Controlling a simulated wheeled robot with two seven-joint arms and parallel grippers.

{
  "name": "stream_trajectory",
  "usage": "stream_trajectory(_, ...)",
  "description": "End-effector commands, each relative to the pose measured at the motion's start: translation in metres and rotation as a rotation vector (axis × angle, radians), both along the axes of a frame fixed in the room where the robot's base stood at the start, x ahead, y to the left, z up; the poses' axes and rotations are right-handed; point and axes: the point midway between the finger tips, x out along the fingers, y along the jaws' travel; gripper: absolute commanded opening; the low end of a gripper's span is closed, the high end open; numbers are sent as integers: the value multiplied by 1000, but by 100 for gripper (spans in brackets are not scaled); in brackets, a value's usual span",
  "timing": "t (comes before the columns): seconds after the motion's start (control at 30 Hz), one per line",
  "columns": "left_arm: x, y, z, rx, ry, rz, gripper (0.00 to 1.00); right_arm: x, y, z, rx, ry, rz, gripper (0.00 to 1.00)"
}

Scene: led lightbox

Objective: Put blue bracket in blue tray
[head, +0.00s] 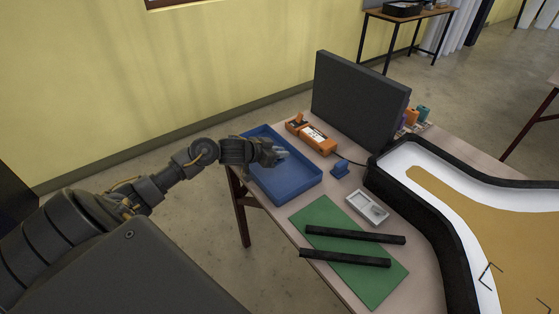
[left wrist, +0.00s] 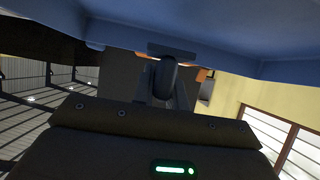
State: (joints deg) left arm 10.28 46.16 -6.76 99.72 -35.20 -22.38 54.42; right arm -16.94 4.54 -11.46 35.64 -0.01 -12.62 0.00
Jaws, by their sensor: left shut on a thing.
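The blue bracket (head: 341,168) is a small piece standing on the table, just right of the blue tray (head: 290,185). The tray is a shallow rectangular box at the table's left end, and it looks empty. My left gripper (head: 279,153) is at the tray's far right side, apart from the bracket. It is shut, seemingly on the tray's edge, though the exact contact is hidden. In the left wrist view a broad blue surface, seemingly the tray (left wrist: 240,30), fills the top, close to the left gripper (left wrist: 172,60). My right gripper is not in view.
An orange tool (head: 312,135) lies beyond the tray, before a dark upright panel (head: 360,100). A small grey tray (head: 367,207) and a green mat (head: 325,215) with two black bars lie nearer. A black-rimmed lightbox (head: 400,160) fills the right side.

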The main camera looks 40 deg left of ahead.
Motion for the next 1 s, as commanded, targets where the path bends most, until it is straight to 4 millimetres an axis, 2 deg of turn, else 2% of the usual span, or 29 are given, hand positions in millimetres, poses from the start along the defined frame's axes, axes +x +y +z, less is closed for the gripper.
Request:
stream_trajectory(0.27,6,5,-8,0,-1,2,0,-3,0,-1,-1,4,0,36)
stream_trajectory(0.4,7,6,-28,-1,2,1,0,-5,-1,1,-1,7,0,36)
stream_trajectory(0.53,8,6,-39,1,0,2,0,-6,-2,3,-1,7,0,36)
stream_trajectory(0.97,8,6,-45,1,-1,0,0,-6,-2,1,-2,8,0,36)
stream_trajectory(1.0,7,6,-46,1,-1,0,16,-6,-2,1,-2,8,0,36)
